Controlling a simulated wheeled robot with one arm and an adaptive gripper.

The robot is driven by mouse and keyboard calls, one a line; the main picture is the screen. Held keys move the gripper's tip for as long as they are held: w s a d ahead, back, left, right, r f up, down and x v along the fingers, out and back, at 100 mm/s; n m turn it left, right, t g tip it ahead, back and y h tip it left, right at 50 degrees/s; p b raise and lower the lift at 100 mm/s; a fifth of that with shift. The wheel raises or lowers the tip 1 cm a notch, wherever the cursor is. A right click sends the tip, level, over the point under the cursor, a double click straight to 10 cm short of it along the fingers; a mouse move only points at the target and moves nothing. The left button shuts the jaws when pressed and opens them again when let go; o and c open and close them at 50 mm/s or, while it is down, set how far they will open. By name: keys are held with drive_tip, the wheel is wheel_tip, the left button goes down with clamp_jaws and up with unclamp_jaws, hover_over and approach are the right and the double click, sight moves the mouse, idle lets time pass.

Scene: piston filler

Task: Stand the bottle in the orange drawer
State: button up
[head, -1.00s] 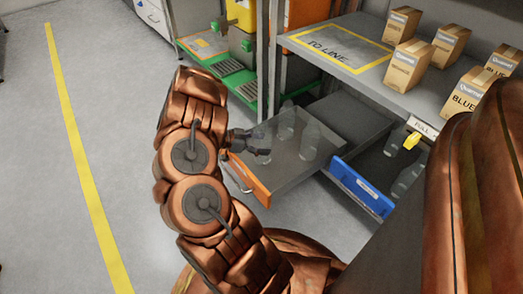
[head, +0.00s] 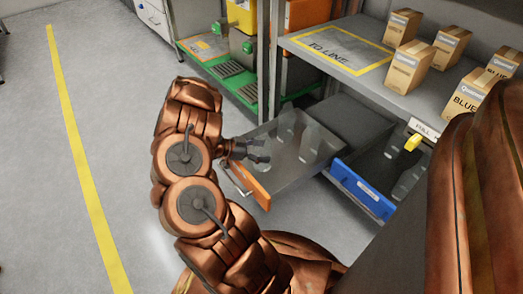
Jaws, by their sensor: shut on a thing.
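The orange drawer (head: 260,190) is pulled out, with its orange front facing the lower left and a grey tray behind it. Clear bottles (head: 309,137) stand in its back part. My gripper (head: 263,151) is over the drawer's front left part, close behind the orange front. It is shut on a clear bottle (head: 262,164), which shows faintly just below the fingers and looks roughly upright. I cannot tell whether the bottle's base touches the drawer floor.
A blue drawer (head: 362,191) with clear bottles stands open to the right. Above is a grey shelf with several cardboard boxes (head: 407,67) and a yellow-framed area (head: 338,50). A green-edged rack (head: 232,88) stands behind. The floor at left is clear, with a yellow line (head: 78,150).

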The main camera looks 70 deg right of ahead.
drive_tip(key=o, duration=1.2)
drive_tip(key=shift+c, duration=0.2)
drive_tip(key=shift+r, duration=0.2)
